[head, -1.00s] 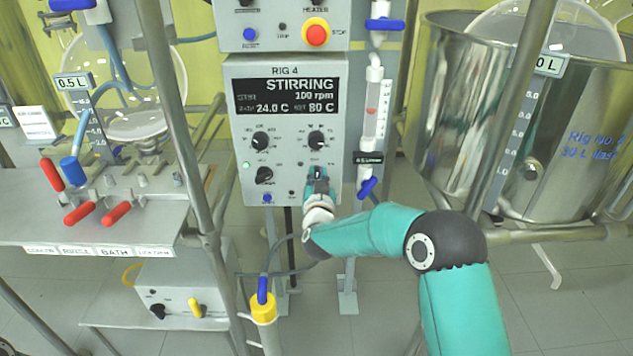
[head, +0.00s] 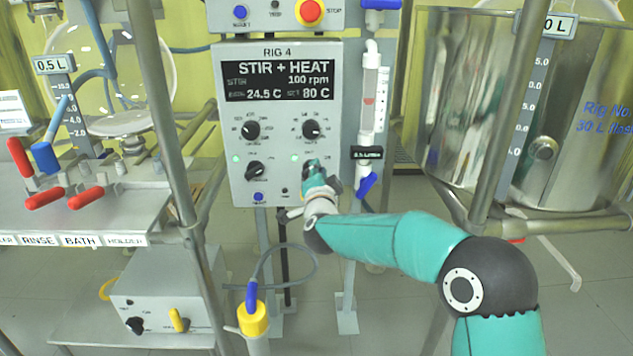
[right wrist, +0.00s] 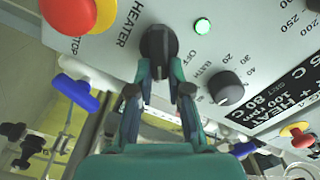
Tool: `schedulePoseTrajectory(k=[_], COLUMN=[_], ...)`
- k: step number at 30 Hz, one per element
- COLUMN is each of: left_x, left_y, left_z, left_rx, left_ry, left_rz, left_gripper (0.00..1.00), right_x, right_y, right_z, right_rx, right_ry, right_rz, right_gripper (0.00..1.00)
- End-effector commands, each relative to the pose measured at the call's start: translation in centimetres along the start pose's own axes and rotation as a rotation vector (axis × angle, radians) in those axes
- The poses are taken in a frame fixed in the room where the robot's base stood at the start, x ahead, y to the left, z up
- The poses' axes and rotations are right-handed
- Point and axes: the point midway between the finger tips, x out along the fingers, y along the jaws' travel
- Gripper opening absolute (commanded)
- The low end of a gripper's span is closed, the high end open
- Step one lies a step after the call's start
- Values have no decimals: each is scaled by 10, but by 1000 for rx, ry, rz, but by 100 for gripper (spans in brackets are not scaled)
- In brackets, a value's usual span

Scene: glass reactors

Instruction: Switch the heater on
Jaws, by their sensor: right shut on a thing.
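The RIG 4 control box (head: 325,130) stands in the middle of the head view. Its display (head: 278,80) reads STIR + HEAT, 100 rpm, 24.5 C and set 80 C. My right gripper (head: 312,170) is at the box's lower right knob, which it mostly hides there. In the right wrist view, the gripper (right wrist: 160,75) is shut on this black heater knob (right wrist: 157,45), beside the word HEATER. A green lamp (right wrist: 202,26) is lit beside the knob; it also shows in the head view (head: 295,157). My left gripper is not in view.
A red stop button (head: 309,11) sits just above the box. A flow tube with a blue valve (head: 366,184) hangs close to the right of it. A steel vessel (head: 560,110) stands at the right and a bench with red-handled valves (head: 88,198) at the left.

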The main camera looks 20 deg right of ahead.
Motion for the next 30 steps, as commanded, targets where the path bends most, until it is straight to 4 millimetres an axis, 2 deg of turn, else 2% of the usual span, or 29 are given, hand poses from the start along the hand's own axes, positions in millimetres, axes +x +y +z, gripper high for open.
schedulePoseTrajectory(k=[6, 21, 22, 26, 30], left_x=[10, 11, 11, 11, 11], left_y=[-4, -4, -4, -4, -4], left_z=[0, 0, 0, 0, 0], left_rx=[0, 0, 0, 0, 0], left_ry=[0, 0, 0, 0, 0], left_rz=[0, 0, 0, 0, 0], left_gripper=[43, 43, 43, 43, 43], right_x=[0, 0, 0, 0, 0], right_y=[4, 4, 4, 4, 3], right_z=[1, 0, 0, 0, 0], right_rx=[70, 93, 93, 92, 91], right_ry=[0, -1, -1, 0, 0], right_rz=[2, 5, 5, 5, 3], right_gripper=[0, 0, 21, 42, 43])
